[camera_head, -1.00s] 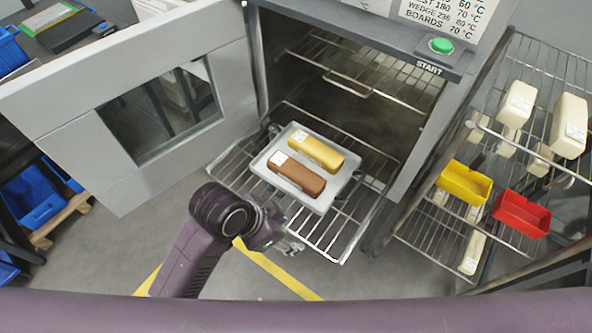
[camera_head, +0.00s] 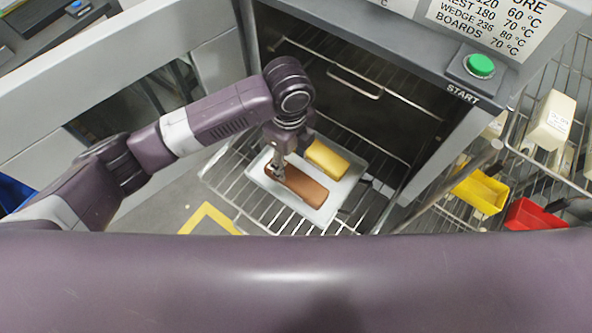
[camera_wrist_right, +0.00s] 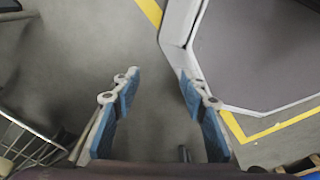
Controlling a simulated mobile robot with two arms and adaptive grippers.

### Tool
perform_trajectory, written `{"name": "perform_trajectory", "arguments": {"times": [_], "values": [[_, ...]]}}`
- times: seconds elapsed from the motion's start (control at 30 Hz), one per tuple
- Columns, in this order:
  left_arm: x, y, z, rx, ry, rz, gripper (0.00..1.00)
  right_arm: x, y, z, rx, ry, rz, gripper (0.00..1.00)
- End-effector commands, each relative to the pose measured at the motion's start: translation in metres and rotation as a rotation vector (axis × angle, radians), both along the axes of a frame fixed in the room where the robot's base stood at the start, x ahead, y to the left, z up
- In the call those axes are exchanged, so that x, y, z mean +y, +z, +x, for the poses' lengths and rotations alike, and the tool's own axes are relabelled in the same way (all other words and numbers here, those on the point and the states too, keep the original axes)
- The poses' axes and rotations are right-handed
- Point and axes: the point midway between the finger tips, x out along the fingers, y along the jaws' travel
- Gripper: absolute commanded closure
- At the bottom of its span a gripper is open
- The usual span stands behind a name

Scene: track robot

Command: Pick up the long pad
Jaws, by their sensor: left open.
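A brown pad (camera_head: 306,188) lies on a white tray (camera_head: 343,190) on the pulled-out oven rack. A yellow pad (camera_head: 328,159) lies beside it, farther back; the brown one looks the longer of the two. My left gripper (camera_head: 277,173) is open and points down at the left end of the brown pad, partly hiding it. I cannot tell whether its fingers touch the pad. My right gripper (camera_wrist_right: 158,80) is open and empty in the right wrist view, above the floor.
The oven door (camera_head: 115,70) stands open on the left. The wire oven rack (camera_head: 250,200) sticks out under the tray. On the right, a wire shelf holds a yellow bin (camera_head: 480,190), a red bin (camera_head: 533,215) and cream blocks (camera_head: 549,120). A green start button (camera_head: 480,66) is on the oven.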

Motion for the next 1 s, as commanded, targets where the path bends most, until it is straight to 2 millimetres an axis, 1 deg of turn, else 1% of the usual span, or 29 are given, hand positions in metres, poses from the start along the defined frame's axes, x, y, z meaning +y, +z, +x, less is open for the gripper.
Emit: {"name": "perform_trajectory", "arguments": {"times": [0.1, 0.2, 0.3, 0.4, 0.5, 0.63, 0.8, 1.0], "values": [[0.000, -0.014, -0.002, 0.003, 0.002, 0.001, 0.51, 0.000, 0.001, -0.012, 0.014, 0.000, 0.000, 0.60], [0.000, -0.024, -0.003, 0.002, 0.002, 0.000, 0.51, -0.001, 0.003, -0.023, 0.030, 0.000, -0.002, 0.60], [-0.001, -0.038, -0.006, 0.004, 0.002, 0.001, 0.51, -0.002, 0.007, -0.027, 0.037, 0.000, -0.003, 0.60], [-0.002, -0.054, -0.008, 0.003, 0.003, 0.001, 0.51, -0.002, 0.010, -0.025, 0.034, 0.000, -0.003, 0.60], [-0.002, -0.066, -0.007, 0.000, 0.004, 0.000, 0.51, -0.003, 0.011, -0.019, 0.026, 0.001, -0.004, 0.60], [-0.002, -0.071, -0.007, -0.002, 0.004, -0.002, 0.51, -0.003, 0.011, -0.011, 0.014, 0.001, -0.004, 0.60], [-0.003, -0.071, -0.007, -0.002, 0.003, -0.002, 0.51, -0.004, 0.011, -0.010, 0.012, 0.001, -0.005, 0.60], [-0.003, -0.071, -0.007, -0.002, 0.004, -0.002, 0.73, -0.005, 0.011, -0.010, 0.012, 0.000, -0.006, 0.60]]}}
